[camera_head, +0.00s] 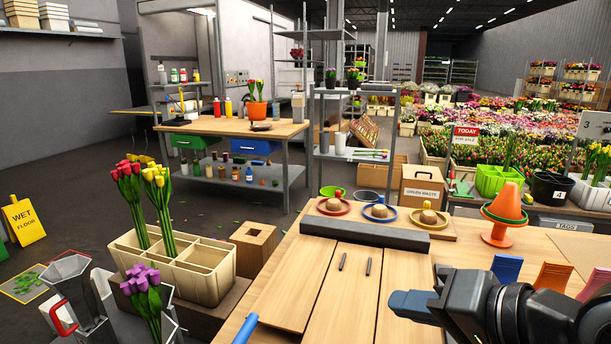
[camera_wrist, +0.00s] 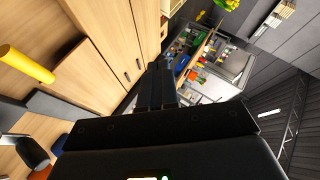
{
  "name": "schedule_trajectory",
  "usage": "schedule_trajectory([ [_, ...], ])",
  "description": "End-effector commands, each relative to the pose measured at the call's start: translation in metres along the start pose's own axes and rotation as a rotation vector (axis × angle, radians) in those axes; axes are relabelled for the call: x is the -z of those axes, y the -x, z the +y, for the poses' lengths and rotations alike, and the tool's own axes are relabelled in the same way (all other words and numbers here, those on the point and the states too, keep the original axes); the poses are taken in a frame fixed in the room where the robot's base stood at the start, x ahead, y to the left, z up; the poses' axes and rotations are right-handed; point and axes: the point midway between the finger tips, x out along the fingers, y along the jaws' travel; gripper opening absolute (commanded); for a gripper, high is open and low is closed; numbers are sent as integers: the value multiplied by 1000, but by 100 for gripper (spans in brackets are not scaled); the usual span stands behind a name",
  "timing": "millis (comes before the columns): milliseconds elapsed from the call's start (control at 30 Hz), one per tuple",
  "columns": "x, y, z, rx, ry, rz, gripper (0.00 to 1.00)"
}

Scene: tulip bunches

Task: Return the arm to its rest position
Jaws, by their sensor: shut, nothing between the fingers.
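My gripper (camera_head: 408,304) is at the lower right of the head view, above the right part of the wooden table (camera_head: 400,270). It points left and is shut, with nothing held. In the wrist view my gripper (camera_wrist: 162,72) points up the picture toward the workbench in the background. My dark arm fills the lower right corner of the head view and hides part of the table.
A cream divided crate (camera_head: 205,277) holds red and yellow tulips at the left. Purple tulips (camera_head: 142,285) stand in front of it. Coloured dishes sit at the table's back. An orange cone (camera_head: 497,225) and coloured racks (camera_head: 507,268) are near my arm. The table's middle boards are mostly clear.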

Motion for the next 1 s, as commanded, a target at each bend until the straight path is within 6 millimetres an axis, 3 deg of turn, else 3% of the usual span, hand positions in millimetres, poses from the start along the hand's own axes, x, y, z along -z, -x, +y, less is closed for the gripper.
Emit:
schedule_trajectory([
  [100,-13,-10,-12,94,-44,83,0],
  [233,-26,-15,-13,152,-82,185,0],
  [367,-43,-16,-3,165,-111,284,0],
  [567,-80,-6,28,113,-121,420,0],
  [767,-128,19,68,-8,-67,522,0],
  [1000,-188,72,115,-190,106,585,0],
])
